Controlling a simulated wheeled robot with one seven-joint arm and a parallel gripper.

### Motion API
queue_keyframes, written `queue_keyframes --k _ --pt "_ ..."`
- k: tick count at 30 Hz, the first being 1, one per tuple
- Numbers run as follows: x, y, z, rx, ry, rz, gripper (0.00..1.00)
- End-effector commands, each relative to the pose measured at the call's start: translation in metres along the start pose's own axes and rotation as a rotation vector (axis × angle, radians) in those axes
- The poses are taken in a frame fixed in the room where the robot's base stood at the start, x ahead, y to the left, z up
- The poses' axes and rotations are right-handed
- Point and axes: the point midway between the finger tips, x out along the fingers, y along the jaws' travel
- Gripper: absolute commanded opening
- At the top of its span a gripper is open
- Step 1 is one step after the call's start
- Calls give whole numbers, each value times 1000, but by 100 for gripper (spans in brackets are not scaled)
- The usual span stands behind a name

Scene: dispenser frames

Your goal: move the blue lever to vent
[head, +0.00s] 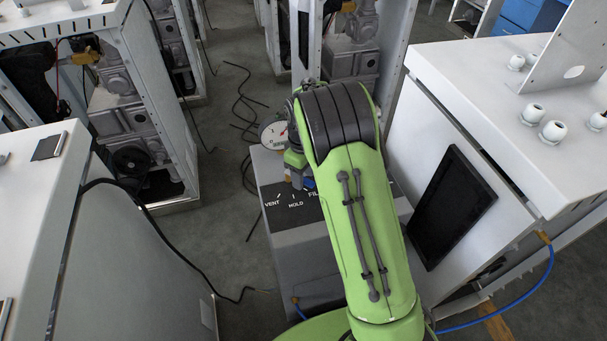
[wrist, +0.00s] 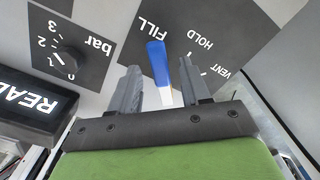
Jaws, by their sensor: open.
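The blue lever (wrist: 158,64) has a blue handle and a white lower part. In the wrist view its blue end points at the FILL mark, away from HOLD and VENT. A small part of the lever (head: 309,184) shows in the head view beside my arm. My gripper (wrist: 161,67) is open, with one finger on each side of the lever in the picture. I see no clear contact with it. The VENT mark (wrist: 222,73) is to the right of the lever in the wrist view. My arm hides most of the lever in the head view.
A black knob (wrist: 68,62) on a bar scale and a lit display (wrist: 36,104) are left of the lever. A round gauge (head: 274,135) stands behind the panel. White cabinets (head: 462,150) flank the unit. Cables lie on the floor to the left.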

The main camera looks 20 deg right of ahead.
Motion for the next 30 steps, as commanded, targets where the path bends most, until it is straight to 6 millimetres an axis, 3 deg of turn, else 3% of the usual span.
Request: queue_keyframes --k 5,14,30 --pt "0 0 0 0 0 0 47" --pt "-1 0 0 0 0 0 1" --pt "-1 -7 -5 27 1 -1 0"
